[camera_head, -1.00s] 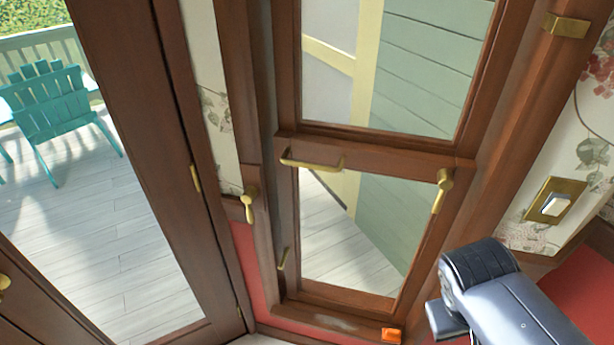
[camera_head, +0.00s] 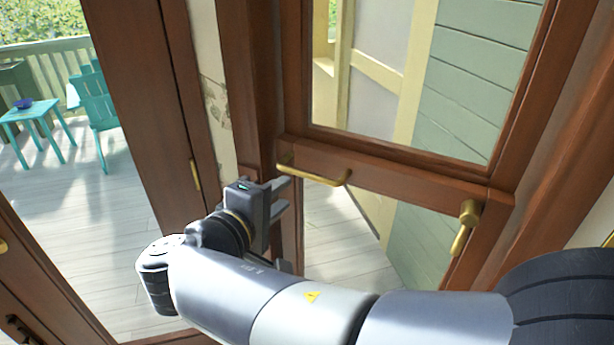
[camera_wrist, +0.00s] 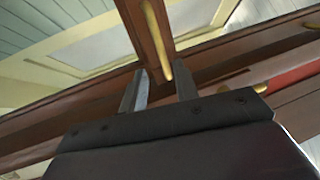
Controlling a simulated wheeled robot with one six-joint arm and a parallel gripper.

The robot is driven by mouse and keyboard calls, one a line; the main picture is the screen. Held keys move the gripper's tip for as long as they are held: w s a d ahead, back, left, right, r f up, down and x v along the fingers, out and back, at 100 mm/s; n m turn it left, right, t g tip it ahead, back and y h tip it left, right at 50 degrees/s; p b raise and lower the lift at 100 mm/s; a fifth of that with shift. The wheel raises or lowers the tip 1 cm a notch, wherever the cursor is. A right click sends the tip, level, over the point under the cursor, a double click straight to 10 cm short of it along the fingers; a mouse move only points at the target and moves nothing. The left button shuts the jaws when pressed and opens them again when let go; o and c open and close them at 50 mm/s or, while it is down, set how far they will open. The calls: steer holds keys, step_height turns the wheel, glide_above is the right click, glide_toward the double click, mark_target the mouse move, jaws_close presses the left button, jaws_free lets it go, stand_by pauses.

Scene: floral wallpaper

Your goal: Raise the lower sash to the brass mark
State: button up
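The window's lower sash (camera_head: 400,172) has a brown wooden top rail with a brass bar handle (camera_head: 322,180) near its left end. A brass lever (camera_head: 465,225) sits at the rail's right end. My gripper (camera_head: 284,196) is just below and left of the handle, apart from it in the picture. Its two fingers are spread and nothing shows between them. In the wrist view my gripper (camera_wrist: 162,85) also has parted fingers, with brown wood beyond them. A brass bar (camera_wrist: 155,35) and a second brass piece (camera_wrist: 183,76) show there. The brass mark is not identifiable in either current view.
The upper pane (camera_head: 400,70) shows green siding outside. A brown door frame (camera_head: 140,110) stands at left, with a brass fitting (camera_head: 195,175). A teal table (camera_head: 30,115) and chair (camera_head: 97,105) are on the deck outside.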

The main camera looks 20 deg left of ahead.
mark_target(306, 177)
steer(key=p+x, duration=0.1)
steer(key=x, duration=0.9)
steer(key=shift+w, duration=0.3)
steer(key=shift+c, duration=0.3)
jaws_close()
